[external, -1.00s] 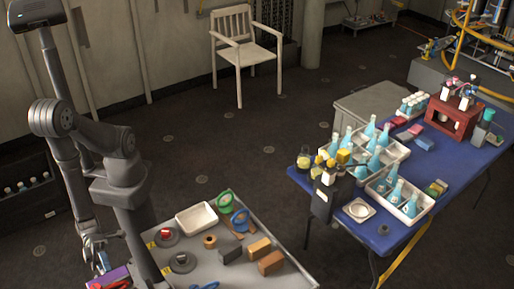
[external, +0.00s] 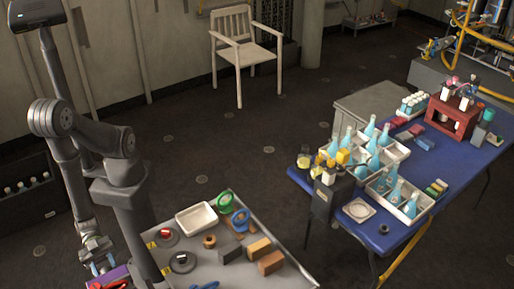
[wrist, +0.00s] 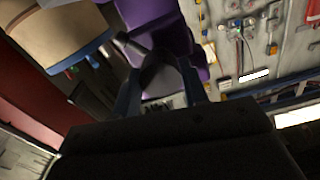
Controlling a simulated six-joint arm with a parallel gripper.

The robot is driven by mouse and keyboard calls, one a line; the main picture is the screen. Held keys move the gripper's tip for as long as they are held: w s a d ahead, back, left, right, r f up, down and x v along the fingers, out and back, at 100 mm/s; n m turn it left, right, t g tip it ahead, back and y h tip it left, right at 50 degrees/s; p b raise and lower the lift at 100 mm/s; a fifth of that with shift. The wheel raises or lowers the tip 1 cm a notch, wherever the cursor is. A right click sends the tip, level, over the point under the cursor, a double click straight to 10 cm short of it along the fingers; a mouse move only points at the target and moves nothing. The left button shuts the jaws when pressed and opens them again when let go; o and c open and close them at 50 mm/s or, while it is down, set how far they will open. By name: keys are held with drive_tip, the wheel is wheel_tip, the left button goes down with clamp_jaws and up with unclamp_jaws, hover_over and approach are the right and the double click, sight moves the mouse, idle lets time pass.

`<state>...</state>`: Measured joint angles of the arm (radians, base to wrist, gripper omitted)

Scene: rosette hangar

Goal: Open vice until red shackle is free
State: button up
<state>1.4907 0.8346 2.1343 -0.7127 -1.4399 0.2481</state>
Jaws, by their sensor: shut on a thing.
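The purple vice (external: 108,278) is at the bottom left in the external view, at the table's corner and partly cut off. In the wrist view its purple body (wrist: 150,14) lies just beyond my fingers. A grey bar, seemingly the vice handle (wrist: 131,43), reaches to my fingertips. My gripper (wrist: 162,65) is shut on this bar, though the grip is dark and hard to see. In the external view my gripper (external: 101,264) is low beside the vice.
The grey table (external: 215,270) holds a white tray (external: 197,217), two dark discs, green and blue rings, and several blocks. A blue table (external: 400,235) with bottles stands at right. In the wrist view a tan rounded thing (wrist: 50,30) is close at upper left.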

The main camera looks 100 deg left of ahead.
drive_tip(key=shift+n, duration=1.1)
drive_tip(key=n, duration=1.4)
drive_tip(key=shift+s+a+n, duration=0.1)
drive_tip(key=shift+n, duration=0.3)
drive_tip(key=shift+n, duration=0.3)
